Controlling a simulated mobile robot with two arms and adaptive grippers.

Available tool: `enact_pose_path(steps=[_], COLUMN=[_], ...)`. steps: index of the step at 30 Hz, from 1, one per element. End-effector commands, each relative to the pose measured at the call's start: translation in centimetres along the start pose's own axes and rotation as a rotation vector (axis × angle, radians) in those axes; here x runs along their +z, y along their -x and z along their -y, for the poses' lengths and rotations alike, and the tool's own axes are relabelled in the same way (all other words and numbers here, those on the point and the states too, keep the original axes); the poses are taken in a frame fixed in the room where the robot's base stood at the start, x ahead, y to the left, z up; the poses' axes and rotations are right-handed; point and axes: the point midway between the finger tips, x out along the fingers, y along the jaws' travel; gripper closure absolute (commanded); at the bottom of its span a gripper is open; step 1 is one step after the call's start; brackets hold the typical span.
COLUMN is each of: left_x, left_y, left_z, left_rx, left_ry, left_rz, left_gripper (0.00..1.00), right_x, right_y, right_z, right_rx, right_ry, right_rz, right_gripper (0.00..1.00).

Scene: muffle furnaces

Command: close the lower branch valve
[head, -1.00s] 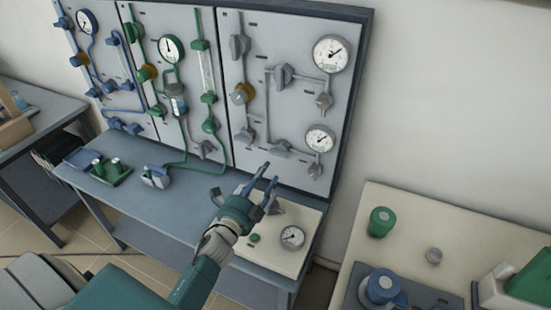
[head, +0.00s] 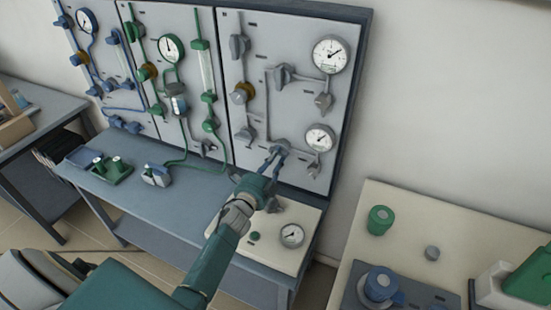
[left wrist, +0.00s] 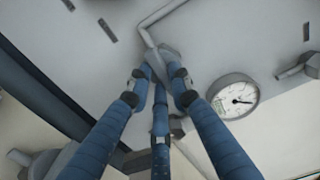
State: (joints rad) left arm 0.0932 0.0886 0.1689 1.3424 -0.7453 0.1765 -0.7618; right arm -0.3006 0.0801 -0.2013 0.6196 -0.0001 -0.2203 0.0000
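The lower branch valve (head: 281,146) is a grey handle on the lower pipe of the right grey panel, left of the lower gauge. My left gripper (head: 275,155) reaches up to it from below in the head view, its fingertips at the handle. In the left wrist view the blue fingers (left wrist: 161,82) stand on both sides of the grey valve handle (left wrist: 170,58), with a third finger below. The fingers partly hide the handle, and I cannot tell whether they press on it. My right gripper is in no view.
The lower gauge (head: 319,137) and a small grey valve (head: 314,169) are close to the right. The upper branch valve (head: 282,74) is above. A cream box with a gauge (head: 291,235) stands on the bench below my left forearm.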

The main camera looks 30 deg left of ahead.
Motion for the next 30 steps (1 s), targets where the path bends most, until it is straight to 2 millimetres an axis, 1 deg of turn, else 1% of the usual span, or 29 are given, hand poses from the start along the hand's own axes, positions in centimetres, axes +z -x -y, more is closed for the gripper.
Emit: enact_pose_path(steps=[8,14,20,30], left_x=[0.02,0.01,-0.04,-0.2], left_y=[0.03,0.04,0.05,0.06], left_z=[-0.03,-0.03,-0.03,-0.03], left_rx=[0.001,0.001,0.002,0.003], left_ry=[0.006,0.058,0.184,0.5], left_rz=[0.0,0.0,0.001,0.001], left_gripper=[1.0,1.0,1.0,1.0], right_x=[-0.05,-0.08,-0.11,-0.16], right_y=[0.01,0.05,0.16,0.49], right_z=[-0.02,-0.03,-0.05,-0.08], right_rx=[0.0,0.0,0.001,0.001], right_ry=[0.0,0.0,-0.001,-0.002], right_rz=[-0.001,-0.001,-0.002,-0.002], right_gripper=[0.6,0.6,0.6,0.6])
